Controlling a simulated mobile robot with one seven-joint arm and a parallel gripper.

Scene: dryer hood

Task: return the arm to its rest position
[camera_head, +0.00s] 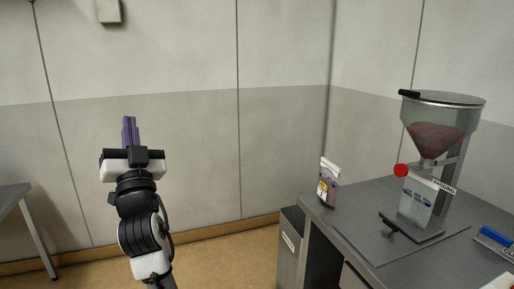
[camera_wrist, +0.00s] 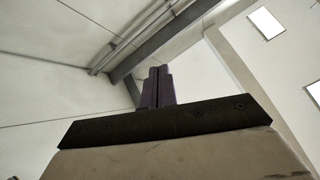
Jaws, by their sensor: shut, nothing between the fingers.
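My arm stands raised at the left of the head view, with my gripper (camera_head: 130,122) at its top, pointing up. The two purple fingers are together and hold nothing. In the wrist view, the gripper (camera_wrist: 158,70) also shows with its fingers closed against each other, and the ceiling and upper walls are behind it. The gripper is in free air in front of the wall, well to the left of the grey table (camera_head: 345,225) and touching nothing.
On the table stand a hopper machine (camera_head: 437,125) with a red knob and a small labelled bag (camera_head: 328,185). A blue item (camera_head: 495,240) lies at the right edge. A grey bin (camera_head: 291,245) stands beside the table. Another table (camera_head: 12,197) is at far left; floor between is clear.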

